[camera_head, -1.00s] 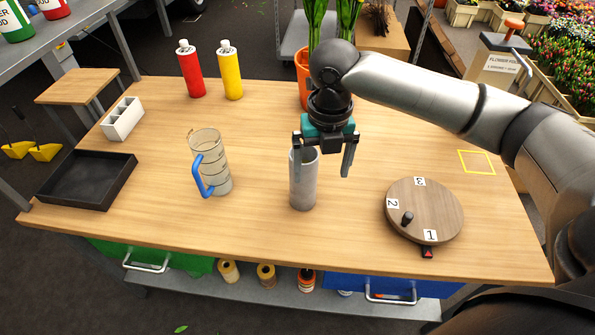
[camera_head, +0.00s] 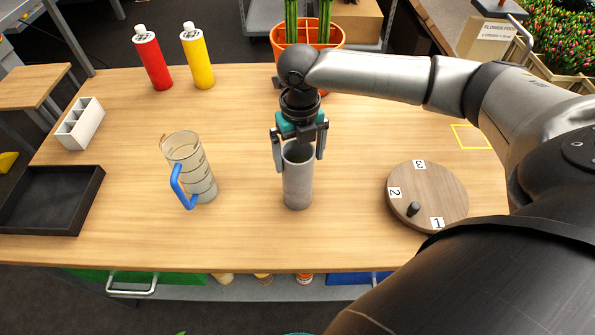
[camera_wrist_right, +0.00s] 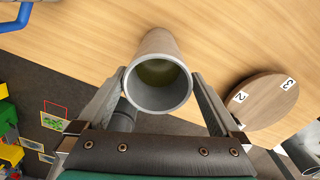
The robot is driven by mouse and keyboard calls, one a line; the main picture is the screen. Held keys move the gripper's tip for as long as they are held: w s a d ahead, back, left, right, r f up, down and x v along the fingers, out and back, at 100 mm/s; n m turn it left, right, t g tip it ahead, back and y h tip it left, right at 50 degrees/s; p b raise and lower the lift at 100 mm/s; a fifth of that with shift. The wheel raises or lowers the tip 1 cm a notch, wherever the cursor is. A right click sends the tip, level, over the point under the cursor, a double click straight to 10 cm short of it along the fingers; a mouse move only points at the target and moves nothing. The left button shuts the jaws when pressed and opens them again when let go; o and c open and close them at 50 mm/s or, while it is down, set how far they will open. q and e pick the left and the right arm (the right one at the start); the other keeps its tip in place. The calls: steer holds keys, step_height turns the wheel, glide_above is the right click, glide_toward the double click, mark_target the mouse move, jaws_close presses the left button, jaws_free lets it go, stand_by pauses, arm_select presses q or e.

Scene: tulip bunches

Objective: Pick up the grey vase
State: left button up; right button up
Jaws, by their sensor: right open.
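The grey vase (camera_head: 297,184) stands upright on the wooden table, a tall open cylinder. My right gripper (camera_head: 299,160) is open above it, pointing down, with one finger on each side of the vase's upper part. In the right wrist view the vase's round mouth (camera_wrist_right: 158,104) lies between the two fingers (camera_wrist_right: 160,88), and its inside looks empty and greenish. Whether a finger touches the wall I cannot tell. My left gripper is not in view.
A clear jug with a blue handle (camera_head: 196,170) stands left of the vase. A round wooden disc with numbers (camera_head: 440,190) lies to the right. Red (camera_head: 152,58) and yellow (camera_head: 197,56) bottles and an orange pot (camera_head: 325,37) stand behind. A black tray (camera_head: 92,188) lies at far left.

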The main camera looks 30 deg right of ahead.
steer(key=f, duration=0.2)
steer(key=f+b, duration=0.1)
steer(key=f, duration=0.2)
steer(key=shift+w+a+f, duration=0.15)
steer(key=shift+w+f, duration=0.05)
steer(key=shift+f, duration=0.05)
steer(key=shift+c, duration=0.2)
steer(key=shift+r, duration=0.1)
jaws_close()
